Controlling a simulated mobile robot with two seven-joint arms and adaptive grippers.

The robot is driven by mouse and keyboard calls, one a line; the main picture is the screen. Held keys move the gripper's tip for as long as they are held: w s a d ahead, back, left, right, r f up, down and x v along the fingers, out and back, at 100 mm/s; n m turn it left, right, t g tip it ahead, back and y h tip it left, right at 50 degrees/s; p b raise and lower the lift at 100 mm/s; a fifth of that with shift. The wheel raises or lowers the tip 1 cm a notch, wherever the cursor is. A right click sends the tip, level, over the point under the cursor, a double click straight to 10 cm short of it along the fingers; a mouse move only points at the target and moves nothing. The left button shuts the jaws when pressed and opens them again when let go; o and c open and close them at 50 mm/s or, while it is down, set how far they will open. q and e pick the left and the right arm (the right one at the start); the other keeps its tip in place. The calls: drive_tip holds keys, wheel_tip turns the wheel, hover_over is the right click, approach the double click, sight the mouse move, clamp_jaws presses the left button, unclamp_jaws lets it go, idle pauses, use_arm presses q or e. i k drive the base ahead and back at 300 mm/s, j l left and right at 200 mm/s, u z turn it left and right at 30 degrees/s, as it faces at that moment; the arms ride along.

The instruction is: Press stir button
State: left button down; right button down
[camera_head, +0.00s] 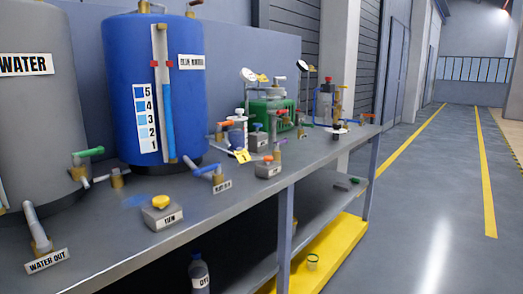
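A small grey box with a round yellow button (160,202) stands near the front edge of the bench, in front of the blue tank. Its white label is too small to read surely, so I cannot tell whether it is the stir button. A similar box with an orange-red button (268,159) stands farther right along the bench. Another box with a blue-topped button (258,127) stands behind that one. Neither of my grippers shows in the head view.
The bench (120,252) carries a grey WATER tank (40,100) and a blue tank (185,95) with a level gauge. A green-handled valve (88,152) and a blue-handled valve (206,170) stick out nearby. A dark bottle (198,270) stands below. The floor aisle at right is clear.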

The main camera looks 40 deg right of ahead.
sight(267, 159)
drive_tip(key=z, duration=0.85)
drive_tip(key=l, duration=0.3)
drive_tip(key=i+l, duration=0.1)
drive_tip(key=l, duration=0.2)
